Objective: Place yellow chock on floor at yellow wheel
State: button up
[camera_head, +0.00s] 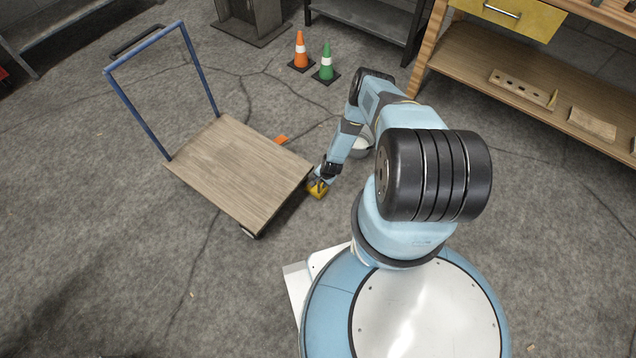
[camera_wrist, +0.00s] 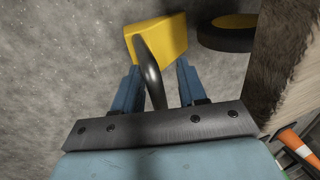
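The yellow chock (camera_head: 317,190) is at the right corner of the cart's wooden deck (camera_head: 240,170), low down by the floor. In the wrist view the chock (camera_wrist: 163,39) has a dark curved handle (camera_wrist: 150,68). The yellow wheel (camera_wrist: 232,22), with a dark tyre, is just right of the chock, with a narrow gap between them. My gripper (camera_head: 322,178) is right above the chock. In the wrist view its blue fingers (camera_wrist: 158,82) stand apart on either side of the handle, with a gap at the right finger. Whether the chock rests fully on the floor is hard to tell.
The cart has a blue push handle (camera_head: 145,85). An orange piece (camera_head: 281,140) lies behind the deck. An orange cone (camera_head: 300,50) and a green cone (camera_head: 326,64) stand at the back. A wooden workbench (camera_head: 500,65) is at the right. Floor at the left is clear.

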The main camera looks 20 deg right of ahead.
jog(key=shift+r, duration=0.15)
jog(key=v, duration=1.1)
jog(key=shift+r, duration=0.35)
jog(key=shift+s+d, duration=0.1)
jog(key=shift+d, duration=0.05)
